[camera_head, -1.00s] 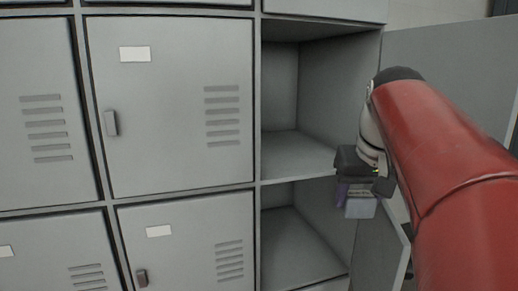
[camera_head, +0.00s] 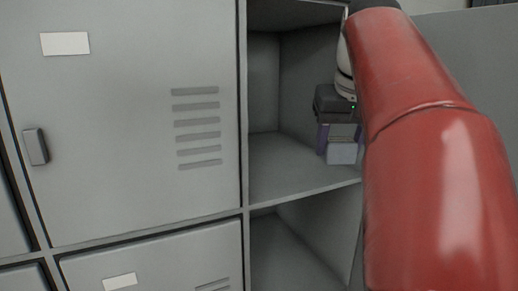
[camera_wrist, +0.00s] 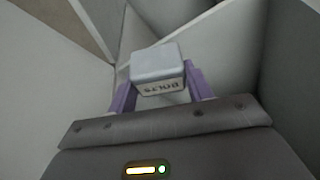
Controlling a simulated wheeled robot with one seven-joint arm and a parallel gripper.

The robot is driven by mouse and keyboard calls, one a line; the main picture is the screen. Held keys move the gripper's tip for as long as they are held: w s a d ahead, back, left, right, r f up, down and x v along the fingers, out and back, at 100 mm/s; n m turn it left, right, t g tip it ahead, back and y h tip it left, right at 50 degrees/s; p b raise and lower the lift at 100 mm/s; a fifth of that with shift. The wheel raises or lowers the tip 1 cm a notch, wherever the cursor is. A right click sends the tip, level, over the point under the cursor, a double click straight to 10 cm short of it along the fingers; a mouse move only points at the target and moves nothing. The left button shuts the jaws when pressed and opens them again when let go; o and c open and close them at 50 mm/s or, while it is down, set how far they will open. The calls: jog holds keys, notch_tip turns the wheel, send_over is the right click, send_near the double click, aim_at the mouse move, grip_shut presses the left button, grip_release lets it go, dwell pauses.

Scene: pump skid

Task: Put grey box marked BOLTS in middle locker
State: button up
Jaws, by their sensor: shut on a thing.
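The grey box (camera_wrist: 158,66) marked BOLTS is held between the two purple fingers of my gripper (camera_wrist: 160,92) in the wrist view. The lettering appears upside down there. In the head view the box (camera_head: 341,152) hangs below my gripper (camera_head: 338,132), at the right part of an open locker compartment (camera_head: 290,177). I cannot tell how far inside the opening the box is, or whether it touches the shelf. My red arm hides the right side of this compartment.
A closed locker door (camera_head: 120,120) with a label and vents stands left of the opening. Another open compartment (camera_head: 300,235) lies below the shelf. Visible shelf space left of the box is clear. A grey panel (camera_head: 450,60) stands behind my arm at right.

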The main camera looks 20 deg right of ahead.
jog(key=w, duration=0.5)
jog(key=w+f+p, duration=0.1)
jog(key=w, duration=0.4)
jog(key=w+f, duration=0.1)
jog(key=w, duration=0.5)
jog(key=shift+a+p, duration=0.25)
jog(key=shift+p, duration=0.15)
notch_tip(320, 180, down, 4)
jog(key=shift+f+b, duration=0.25)
jog(key=shift+b, duration=0.8)
jog(key=shift+w+f, duration=0.15)
jog(key=shift+f, duration=0.1)
jog(key=o, duration=1)
jog(key=shift+f, duration=0.15)
